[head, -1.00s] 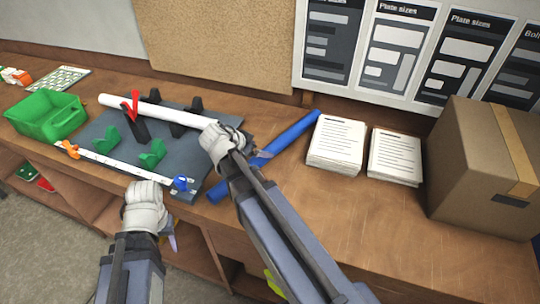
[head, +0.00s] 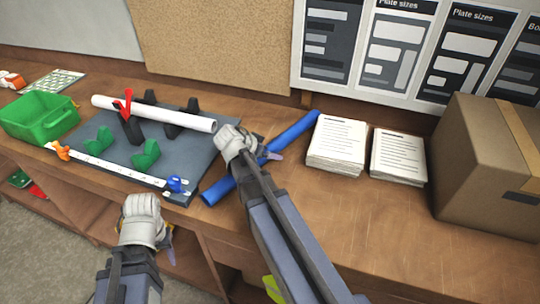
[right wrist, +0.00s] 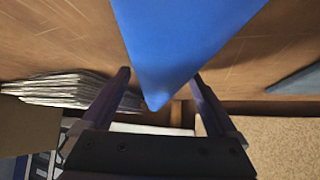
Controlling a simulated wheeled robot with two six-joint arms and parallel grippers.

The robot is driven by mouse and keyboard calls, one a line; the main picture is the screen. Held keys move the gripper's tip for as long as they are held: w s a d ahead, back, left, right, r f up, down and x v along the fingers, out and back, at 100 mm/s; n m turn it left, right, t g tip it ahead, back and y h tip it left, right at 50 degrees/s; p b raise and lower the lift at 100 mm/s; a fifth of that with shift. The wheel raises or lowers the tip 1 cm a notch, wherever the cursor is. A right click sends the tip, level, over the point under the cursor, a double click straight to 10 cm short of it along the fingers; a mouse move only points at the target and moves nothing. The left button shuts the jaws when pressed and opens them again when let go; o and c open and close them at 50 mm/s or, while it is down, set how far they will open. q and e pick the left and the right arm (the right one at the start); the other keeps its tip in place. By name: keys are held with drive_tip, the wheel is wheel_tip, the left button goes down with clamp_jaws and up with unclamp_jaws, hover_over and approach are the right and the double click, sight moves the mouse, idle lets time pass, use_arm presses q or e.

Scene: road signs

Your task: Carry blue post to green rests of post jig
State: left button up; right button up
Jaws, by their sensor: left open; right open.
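The blue post (head: 292,134) lies slantwise on the bench, right of the post jig (head: 202,170). My right gripper (head: 268,152) is over the post's middle; its arm hides part of the post. In the right wrist view the blue post (right wrist: 180,40) reaches between the open fingers of my right gripper (right wrist: 160,85); I cannot tell whether they touch it. The jig's green rests (head: 146,154) and (head: 100,142) are empty. A white post (head: 160,112) lies across the black rests behind them. My left gripper (head: 168,250) is open and empty in front of the bench edge.
A red clamp (head: 126,104) stands by the white post. A white ruler strip (head: 115,167) with orange and blue ends runs along the jig's front. A green bin (head: 40,118) stands left. Paper stacks (head: 336,142) and a cardboard box (head: 490,165) stand right. The bench front right is clear.

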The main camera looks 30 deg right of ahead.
drive_tip(key=shift+r, duration=0.1)
clamp_jaws()
idle(0.7)
